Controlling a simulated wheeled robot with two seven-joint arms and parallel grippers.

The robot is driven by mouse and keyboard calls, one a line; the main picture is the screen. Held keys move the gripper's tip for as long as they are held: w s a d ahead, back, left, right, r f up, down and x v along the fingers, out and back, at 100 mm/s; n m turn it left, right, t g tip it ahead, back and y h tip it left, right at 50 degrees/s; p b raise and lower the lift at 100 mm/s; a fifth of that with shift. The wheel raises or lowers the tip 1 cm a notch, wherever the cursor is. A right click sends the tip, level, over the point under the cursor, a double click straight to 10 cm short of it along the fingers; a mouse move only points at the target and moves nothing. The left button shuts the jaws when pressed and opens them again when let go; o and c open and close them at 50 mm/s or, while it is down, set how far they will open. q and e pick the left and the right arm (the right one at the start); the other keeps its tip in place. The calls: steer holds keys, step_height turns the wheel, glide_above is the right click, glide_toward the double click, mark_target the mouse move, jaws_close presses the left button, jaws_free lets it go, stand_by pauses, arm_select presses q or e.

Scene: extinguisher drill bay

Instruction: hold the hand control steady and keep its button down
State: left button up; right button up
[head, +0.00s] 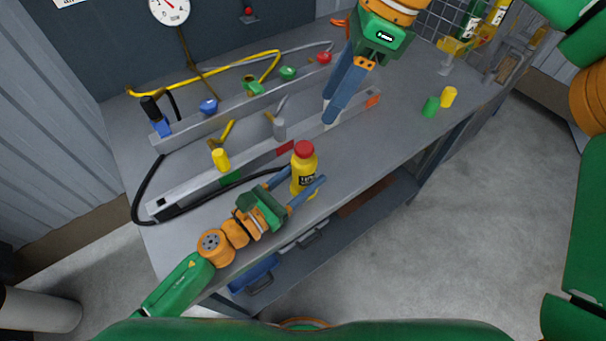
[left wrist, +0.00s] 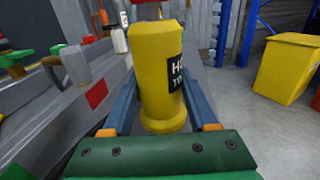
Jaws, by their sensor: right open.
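The hand control (head: 303,178) is a yellow cylinder with a red button (head: 305,149) on top and a black label. It is upright near the table's front edge; I cannot tell whether its base touches the table. My left gripper (head: 307,172) has a finger on each side of its body and looks shut on it. The left wrist view shows the yellow body (left wrist: 158,85) between the fingers; the button is mostly out of frame there. My right gripper (head: 331,108) is open and empty, fingers pointing down, above and behind the control, apart from the button.
Grey rails with colored fittings cross the grey table (head: 400,135). A black cable (head: 141,187) curves around their left end. A yellow cup (head: 449,97) and a green cup (head: 431,107) stand at right. A gauge (head: 170,10) is on the wall. A yellow bin (left wrist: 287,68) shows in the left wrist view.

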arm_select(q)
jaws_close()
arm_select(e)
steer(key=shift+c, duration=1.3)
steer(key=shift+s+a+r+n, duration=0.1)
steer(key=shift+s+n, duration=0.05)
steer(key=shift+n, duration=0.55)
steer(key=c, duration=0.3)
steer(key=n, duration=0.2)
steer(key=s+r+n, duration=0.1)
steer(key=n, duration=0.2)
steer(key=a+n+h, duration=0.1)
steer(key=n, duration=0.2)
steer(key=shift+s+r+t, duration=0.2)
steer(key=shift+s+t, duration=0.05)
steer(key=shift+t, duration=0.05)
jaws_close()
steer(key=r+n, duration=0.1)
steer(key=n, duration=0.4)
steer(key=s+r+n+t, duration=0.1)
steer(key=n, duration=0.5)
steer(key=a+r+n+t+h, duration=0.1)
steer(key=r+n, duration=0.1)
steer(key=n, duration=0.3)
steer(key=shift+s, duration=0.25)
